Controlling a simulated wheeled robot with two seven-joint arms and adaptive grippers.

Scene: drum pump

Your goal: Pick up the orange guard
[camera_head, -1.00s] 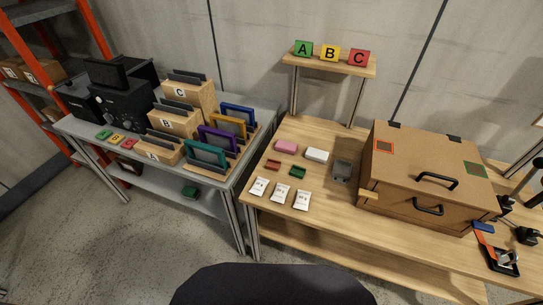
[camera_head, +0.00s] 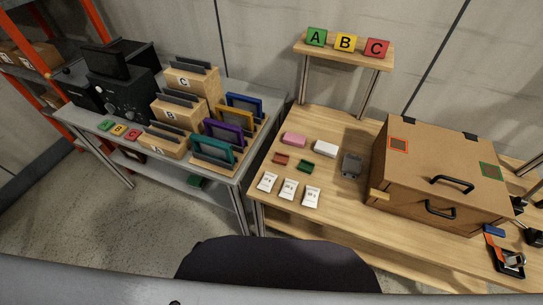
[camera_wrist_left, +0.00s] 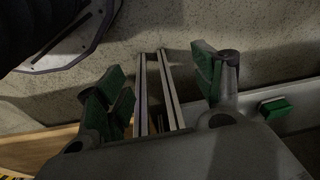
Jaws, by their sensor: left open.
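An orange piece (camera_head: 496,233), possibly the guard, lies at the right end of the wooden bench in the head view. It is beside a black frame-like item (camera_head: 511,263). It is small there, so its shape is hard to make out. My left gripper (camera_wrist_left: 160,88) shows only in the left wrist view. Its two green-padded fingers are wide apart with nothing between them. Pale posts and concrete floor show beyond the fingers. No orange piece shows in that view. My right gripper is in neither view.
The wooden bench (camera_head: 345,222) holds a large brown box (camera_head: 440,165) with black handles, left of the orange piece. Small blocks and white packets lie left of the box. A grey table (camera_head: 225,185) with panels stands further left. A green block (camera_wrist_left: 275,108) shows in the wrist view.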

